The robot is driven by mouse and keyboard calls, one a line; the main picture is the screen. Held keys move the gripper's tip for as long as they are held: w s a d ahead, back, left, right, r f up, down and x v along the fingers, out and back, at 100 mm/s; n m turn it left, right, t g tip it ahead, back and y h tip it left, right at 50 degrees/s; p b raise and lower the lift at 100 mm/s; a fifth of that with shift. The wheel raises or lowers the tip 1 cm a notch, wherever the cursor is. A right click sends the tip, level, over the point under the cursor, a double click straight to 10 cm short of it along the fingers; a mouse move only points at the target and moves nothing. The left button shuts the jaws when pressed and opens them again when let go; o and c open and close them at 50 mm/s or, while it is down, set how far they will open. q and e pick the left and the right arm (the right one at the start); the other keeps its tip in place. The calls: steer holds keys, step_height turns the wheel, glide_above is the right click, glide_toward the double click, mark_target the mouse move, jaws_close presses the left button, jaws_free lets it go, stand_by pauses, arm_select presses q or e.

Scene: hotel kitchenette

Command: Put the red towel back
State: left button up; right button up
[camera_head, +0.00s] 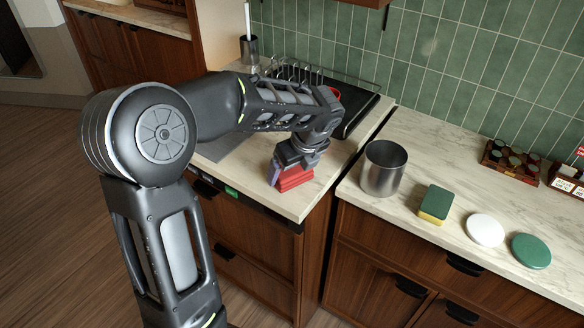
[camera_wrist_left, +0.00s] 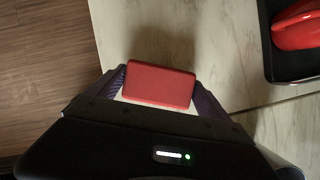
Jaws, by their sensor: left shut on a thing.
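The red towel (camera_head: 292,179) is a folded red block at the front right corner of the left counter. My left gripper (camera_head: 288,172) is shut on it, with the fingers on either side. The left wrist view shows the red towel (camera_wrist_left: 158,86) between the two fingers of the left gripper (camera_wrist_left: 160,92). It sits at or just above the counter top; I cannot tell whether it touches. My right gripper is not in view.
A dish rack on a black tray (camera_head: 352,116) stands behind, holding a red item (camera_wrist_left: 298,28). On the right counter (camera_head: 400,215) are a metal canister (camera_head: 383,168), a green and yellow sponge (camera_head: 435,204), a white disc (camera_head: 485,230) and a green disc (camera_head: 531,251). A gap separates the counters.

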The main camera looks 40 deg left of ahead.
arm_select(q)
steer(key=o, duration=1.1)
steer(key=shift+f, duration=0.15)
steer(key=shift+c, duration=0.2)
steer(key=v, duration=1.2)
steer(key=shift+r, duration=0.2)
